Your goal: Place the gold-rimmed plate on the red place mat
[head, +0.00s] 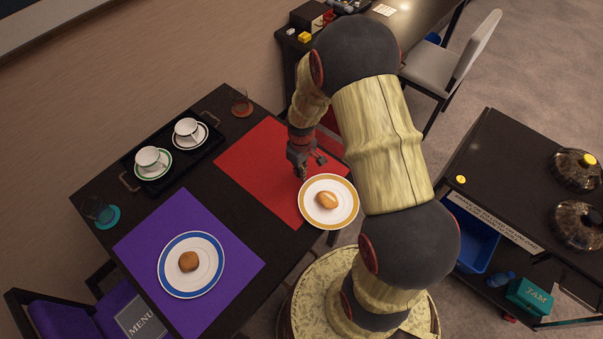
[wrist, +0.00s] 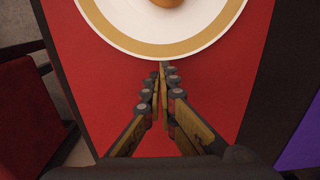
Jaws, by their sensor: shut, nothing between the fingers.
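The gold-rimmed plate (head: 316,217) is white and carries a bread roll (head: 327,200). It overlaps the near-right end of the red place mat (head: 255,165), at the table's edge near my base. In the wrist view the plate's gold rim (wrist: 165,49) crosses the top, with the red mat (wrist: 85,65) below it. My gripper (head: 302,177) is at the plate's rim on the mat side. Its fingers (wrist: 162,68) are shut together, empty, with the tips close to the rim. I cannot tell whether they touch it.
A purple mat (head: 150,245) with a blue-rimmed plate (head: 211,283) lies left of the red mat. A black tray (head: 178,164) with two cups and a glass on an orange coaster (head: 242,110) stand behind. A dark cart (head: 505,165) is at the right.

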